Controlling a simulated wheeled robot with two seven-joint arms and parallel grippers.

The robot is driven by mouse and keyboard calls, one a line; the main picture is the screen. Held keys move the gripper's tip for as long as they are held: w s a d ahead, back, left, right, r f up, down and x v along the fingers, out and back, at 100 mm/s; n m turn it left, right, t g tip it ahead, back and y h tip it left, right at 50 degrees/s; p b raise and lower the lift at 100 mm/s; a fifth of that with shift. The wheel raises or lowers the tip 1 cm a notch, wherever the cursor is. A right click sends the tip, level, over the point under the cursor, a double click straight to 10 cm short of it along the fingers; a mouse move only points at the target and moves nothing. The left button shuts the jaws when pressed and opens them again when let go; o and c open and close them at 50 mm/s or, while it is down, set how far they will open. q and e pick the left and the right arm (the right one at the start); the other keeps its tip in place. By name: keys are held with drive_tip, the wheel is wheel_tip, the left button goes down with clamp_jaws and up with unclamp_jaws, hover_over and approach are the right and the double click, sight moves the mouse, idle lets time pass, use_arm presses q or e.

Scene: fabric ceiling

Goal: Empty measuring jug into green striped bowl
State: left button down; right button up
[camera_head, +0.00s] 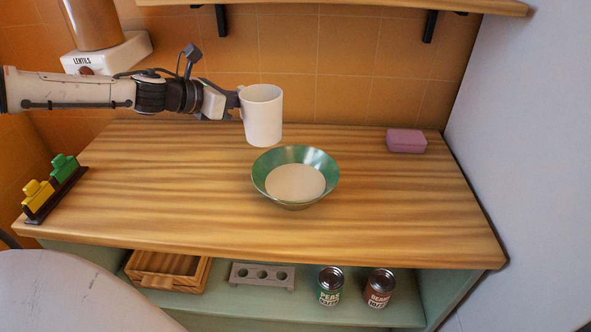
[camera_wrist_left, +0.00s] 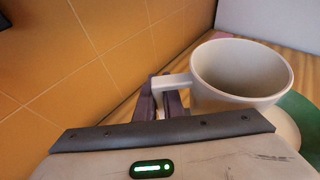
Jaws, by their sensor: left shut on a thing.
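The measuring jug (camera_head: 262,118) is a plain white, mug-like vessel, held upright or nearly so above the back of the counter. My left gripper (camera_head: 234,100) is shut on its handle, which the left wrist view shows between the fingers (camera_wrist_left: 160,100). In that view the jug's open mouth (camera_wrist_left: 240,72) shows a grey inside; I cannot tell whether anything lies at its bottom. The green bowl (camera_head: 262,182) stands on the counter just in front of and slightly right of the jug. A pale round area (camera_head: 295,183) fills its bottom; I cannot tell whether this is contents. My right gripper is not in view.
A pink block (camera_head: 406,141) lies at the back right of the wooden counter (camera_head: 400,215). A rack with yellow and green pieces (camera_head: 60,185) stands at the left edge. Cans (camera_head: 330,287), a crate (camera_head: 167,270) and a holed block (camera_head: 262,276) sit below. A shelf hangs above.

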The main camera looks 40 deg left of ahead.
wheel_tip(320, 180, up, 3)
drive_tip(key=p, duration=0.3)
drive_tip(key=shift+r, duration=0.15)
idle(0.5)
